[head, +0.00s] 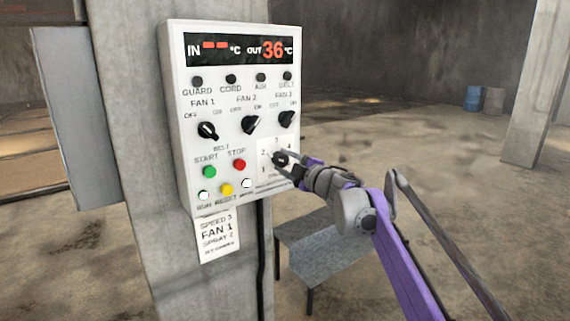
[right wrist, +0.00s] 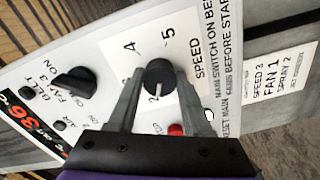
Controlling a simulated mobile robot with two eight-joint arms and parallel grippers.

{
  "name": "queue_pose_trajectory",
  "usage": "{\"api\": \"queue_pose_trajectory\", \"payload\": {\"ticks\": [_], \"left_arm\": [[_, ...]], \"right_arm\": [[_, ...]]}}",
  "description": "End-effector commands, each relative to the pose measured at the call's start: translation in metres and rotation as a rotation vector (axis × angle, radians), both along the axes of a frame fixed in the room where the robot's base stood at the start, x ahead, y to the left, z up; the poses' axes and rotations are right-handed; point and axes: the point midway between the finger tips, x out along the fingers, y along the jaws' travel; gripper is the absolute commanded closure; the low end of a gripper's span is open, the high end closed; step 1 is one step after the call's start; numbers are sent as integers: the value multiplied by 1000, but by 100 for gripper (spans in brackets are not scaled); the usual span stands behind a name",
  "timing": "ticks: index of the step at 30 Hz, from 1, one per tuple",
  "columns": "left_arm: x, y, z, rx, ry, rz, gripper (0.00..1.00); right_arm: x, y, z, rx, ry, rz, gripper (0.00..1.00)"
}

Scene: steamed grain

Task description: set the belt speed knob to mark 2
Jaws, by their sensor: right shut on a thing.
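The belt speed knob (right wrist: 160,74) is round and black with a white pointer line, on a white dial plate (head: 265,160) at the control panel's lower right. My right gripper (head: 282,159) is shut on it, one finger on each side. In the right wrist view, the pointer line points down, close to the mark 2 printed just below the knob. My left gripper is not in view.
The control panel (head: 218,75) hangs on a concrete pillar (head: 125,130). Three fan switches, green, red and yellow buttons sit close by the knob. A paper note (head: 218,237) reading SPEED 3, FAN 1, SPRAY 2 hangs below. A grey table (head: 322,250) stands behind my right arm.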

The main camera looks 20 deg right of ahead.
Motion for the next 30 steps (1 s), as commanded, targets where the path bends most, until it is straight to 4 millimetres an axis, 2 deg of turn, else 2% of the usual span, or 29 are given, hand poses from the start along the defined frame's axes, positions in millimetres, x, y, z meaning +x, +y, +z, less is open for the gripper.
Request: {"api": "queue_pose_trajectory", "payload": {"ticks": [19, 20, 21, 24, 30], "left_arm": [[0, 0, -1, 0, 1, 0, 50], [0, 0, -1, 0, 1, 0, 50], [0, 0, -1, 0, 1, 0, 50], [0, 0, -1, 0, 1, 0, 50], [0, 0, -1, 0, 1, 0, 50]], "right_arm": [[0, 0, 0, 45, 16, 0, 100], [0, 0, 0, 45, 16, 0, 45], [0, 0, 0, 44, 16, 0, 38], [0, 0, 0, 44, 16, 0, 21], [0, 0, 0, 44, 16, 0, 21]]}}
